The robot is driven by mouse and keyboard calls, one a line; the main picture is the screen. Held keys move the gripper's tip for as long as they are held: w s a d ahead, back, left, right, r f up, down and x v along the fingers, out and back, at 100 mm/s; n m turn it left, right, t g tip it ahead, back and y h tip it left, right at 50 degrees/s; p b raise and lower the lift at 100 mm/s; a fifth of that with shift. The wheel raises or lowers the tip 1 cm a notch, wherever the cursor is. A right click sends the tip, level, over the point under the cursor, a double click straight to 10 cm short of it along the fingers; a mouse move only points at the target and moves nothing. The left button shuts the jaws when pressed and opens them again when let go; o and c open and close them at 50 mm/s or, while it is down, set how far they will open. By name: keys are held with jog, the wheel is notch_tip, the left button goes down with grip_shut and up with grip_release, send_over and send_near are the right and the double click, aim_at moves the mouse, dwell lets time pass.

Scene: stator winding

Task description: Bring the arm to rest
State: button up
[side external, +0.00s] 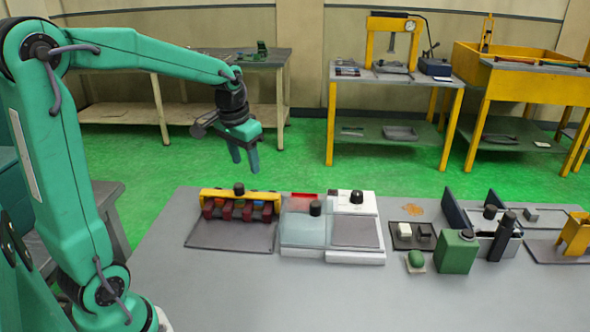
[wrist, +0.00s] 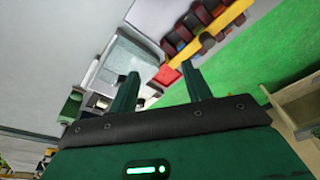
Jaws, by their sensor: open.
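My gripper (side external: 245,160) hangs from my green arm above and behind the yellow rack on the grey table, well clear of everything. Its two green fingers are apart and nothing is between them. In the wrist view my gripper (wrist: 160,86) shows the same two spread fingers, with the table and floor beyond them.
The grey table (side external: 200,290) holds a yellow rack (side external: 212,195) with several dark red pieces, a white station (side external: 355,257) with a clear cover, a green box (side external: 456,251) and small fixtures at right. The table's near left part is bare. Workbenches stand behind, across green floor.

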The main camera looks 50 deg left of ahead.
jog(key=s+d+r+m+t, duration=0.1)
jog(key=s+d+r+t, duration=0.1)
jog(key=s+d, duration=1.1)
jog(key=shift+s+r+m+t+h, duration=0.3)
jog(key=shift+s+m+t+h, duration=0.1)
jog(key=shift+s+t, duration=0.35)
jog(key=shift+w, duration=0.1)
dwell(0.6)
